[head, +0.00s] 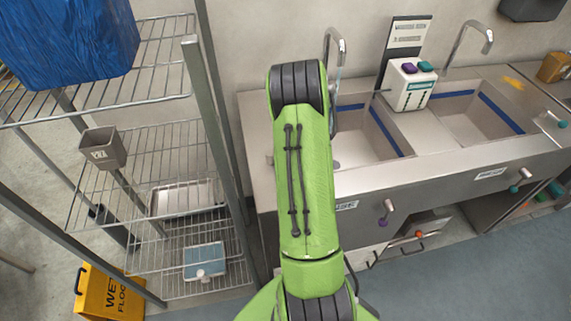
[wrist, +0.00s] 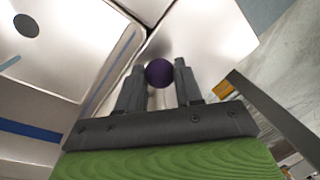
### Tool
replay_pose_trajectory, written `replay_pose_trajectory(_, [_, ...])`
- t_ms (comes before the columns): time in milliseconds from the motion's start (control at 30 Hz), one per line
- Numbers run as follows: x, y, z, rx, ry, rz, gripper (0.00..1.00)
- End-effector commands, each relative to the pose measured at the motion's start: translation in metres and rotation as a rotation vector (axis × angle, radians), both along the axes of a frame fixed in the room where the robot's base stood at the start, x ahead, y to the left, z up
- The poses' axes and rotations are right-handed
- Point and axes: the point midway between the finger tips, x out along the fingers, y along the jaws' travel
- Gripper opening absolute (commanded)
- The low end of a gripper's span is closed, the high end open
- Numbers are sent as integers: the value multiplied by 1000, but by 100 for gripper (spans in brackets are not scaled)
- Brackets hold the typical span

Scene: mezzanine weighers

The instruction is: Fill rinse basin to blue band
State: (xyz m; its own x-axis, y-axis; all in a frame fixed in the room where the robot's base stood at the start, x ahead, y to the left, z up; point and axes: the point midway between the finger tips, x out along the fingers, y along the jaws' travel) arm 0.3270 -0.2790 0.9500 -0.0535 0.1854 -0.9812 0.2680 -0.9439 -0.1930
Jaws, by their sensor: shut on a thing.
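The left basin (head: 356,150) is a steel sink with a blue band (head: 389,132) around its inner wall; my arm covers its left part. The label (head: 346,205) on its front is partly hidden. In the wrist view the basin (wrist: 75,45) shows a dark drain (wrist: 26,26) and a blue band (wrist: 30,128). No clear water line shows. My gripper (wrist: 160,82) is shut on a dark purple ball knob (wrist: 159,72) beside the basin. My gripper is hidden behind my arm in the head view. A curved tap (head: 337,43) stands behind the left basin.
A right basin (head: 480,117) has its own tap (head: 470,38). A white box with purple and teal tops (head: 408,85) stands between them. Purple (head: 383,222) and teal (head: 515,189) knobs sit on the sink front. A wire shelf (head: 160,165) and yellow wet-floor sign (head: 103,293) are left.

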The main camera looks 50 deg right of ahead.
Motion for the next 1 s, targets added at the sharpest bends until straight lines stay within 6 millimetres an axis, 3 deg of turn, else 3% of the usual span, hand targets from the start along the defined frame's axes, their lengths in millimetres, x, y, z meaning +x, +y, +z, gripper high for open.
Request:
replay_pose_trajectory(333, [3, -10, 1, -4, -5, 132, 0])
replay_pose_trajectory(867, [3, -11, 2, -5, -5, 151, 0])
replay_pose_trajectory(900, [3, -11, 2, -5, -5, 151, 41])
replay_pose_trajectory(1000, [3, -11, 1, -3, -4, 151, 56])
